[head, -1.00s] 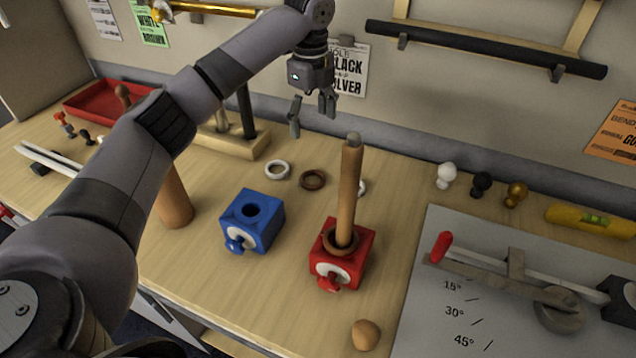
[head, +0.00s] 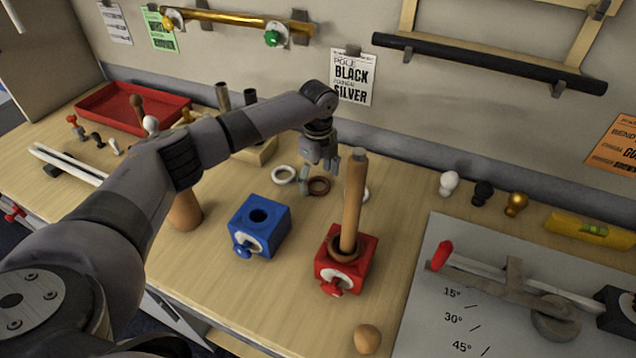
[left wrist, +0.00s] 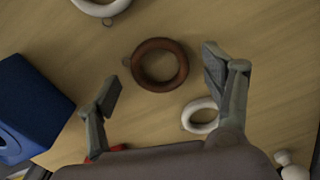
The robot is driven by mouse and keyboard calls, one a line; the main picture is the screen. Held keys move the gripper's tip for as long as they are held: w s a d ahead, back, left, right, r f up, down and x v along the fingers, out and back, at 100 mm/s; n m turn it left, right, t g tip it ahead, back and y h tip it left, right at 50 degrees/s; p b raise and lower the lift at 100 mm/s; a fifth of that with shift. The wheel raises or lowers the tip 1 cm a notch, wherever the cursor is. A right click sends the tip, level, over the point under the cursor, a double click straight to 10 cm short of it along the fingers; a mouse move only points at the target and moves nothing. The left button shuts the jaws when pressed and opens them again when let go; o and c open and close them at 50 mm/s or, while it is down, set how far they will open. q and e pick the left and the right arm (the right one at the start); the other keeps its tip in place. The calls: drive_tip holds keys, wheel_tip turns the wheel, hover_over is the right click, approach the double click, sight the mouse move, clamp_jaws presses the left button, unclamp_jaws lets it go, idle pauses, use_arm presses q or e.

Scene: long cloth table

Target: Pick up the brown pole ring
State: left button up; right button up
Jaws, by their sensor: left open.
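A brown ring (head: 319,194) lies flat on the wooden table, between two white rings, behind the blue and red blocks. In the left wrist view this brown ring (left wrist: 160,87) shows whole, near the middle between the fingers. My left gripper (head: 318,174) is open and empty, close above it, fingers pointing down; in the wrist view its fingertips (left wrist: 161,68) are spread on either side, not touching it as far as I can see. Another brown ring (head: 344,256) sits around the foot of the wooden pole (head: 354,200) in the red block (head: 343,270). My right gripper is not in view.
White rings lie left (head: 284,174) and right (head: 365,194) of the brown ring. The upright pole stands just right of my gripper. The blue block (head: 259,228) is in front. A wooden stand (head: 262,151) with dark poles is behind left.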

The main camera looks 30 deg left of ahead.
use_arm(q)
drive_tip(key=shift+f, duration=0.6)
drive_tip(key=c, duration=0.7)
drive_tip(key=shift+c, duration=1.4)
drive_tip(key=shift+r, duration=0.2)
